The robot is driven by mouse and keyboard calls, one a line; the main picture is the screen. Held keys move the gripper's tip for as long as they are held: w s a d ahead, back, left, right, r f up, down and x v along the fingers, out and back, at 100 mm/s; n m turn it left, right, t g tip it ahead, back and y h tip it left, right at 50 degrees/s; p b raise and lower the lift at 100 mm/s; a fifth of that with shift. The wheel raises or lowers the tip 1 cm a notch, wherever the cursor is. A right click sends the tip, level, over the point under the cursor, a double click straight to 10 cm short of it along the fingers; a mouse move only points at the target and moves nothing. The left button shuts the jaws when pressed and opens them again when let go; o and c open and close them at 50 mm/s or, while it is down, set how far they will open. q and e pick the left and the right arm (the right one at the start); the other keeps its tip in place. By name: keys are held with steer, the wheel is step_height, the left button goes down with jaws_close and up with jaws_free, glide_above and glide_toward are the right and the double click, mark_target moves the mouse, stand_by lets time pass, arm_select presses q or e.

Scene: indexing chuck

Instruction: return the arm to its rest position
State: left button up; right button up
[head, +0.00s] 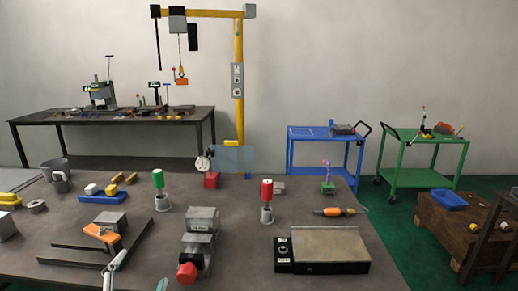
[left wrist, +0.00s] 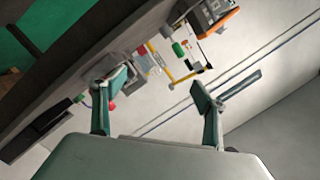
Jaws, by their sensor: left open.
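My left gripper (head: 142,268) reaches in at the bottom edge of the head view, in front of the workbench things. Its two pale green fingers stand apart with nothing between them. In the left wrist view the left gripper (left wrist: 160,90) is also open and empty, with the bench seen tilted beyond it. A grey block-shaped device with a red knob (head: 187,272) stands on the bench to the right of the fingers. My right gripper is not in view.
The grey workbench (head: 330,210) holds an orange-and-grey fixture (head: 101,233), a green-topped bottle (head: 160,190), a red-topped bottle (head: 267,200) and a black-framed plate (head: 322,250). A yellow hoist post (head: 239,120) stands behind. Blue (head: 325,150) and green (head: 424,157) carts stand at the back right.

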arm_select(q)
steer(key=s+a+f+g+y, duration=0.1)
steer(key=s+a+f+g, duration=0.4)
steer(key=s+f, duration=0.5)
steer(key=s+a+f+g+y, duration=0.2)
steer(key=s+a+f+g, duration=0.35)
steer(key=s+f, duration=0.45)
steer(key=w+d+f+n+t+h, duration=0.2)
steer(key=d+f+h, duration=0.5)
steer(key=d+f, duration=0.7)
steer(key=shift+w+d+f+n+t, duration=0.2)
steer(key=shift+d+n+t, duration=0.7)
steer(key=shift+d+t, duration=0.4)
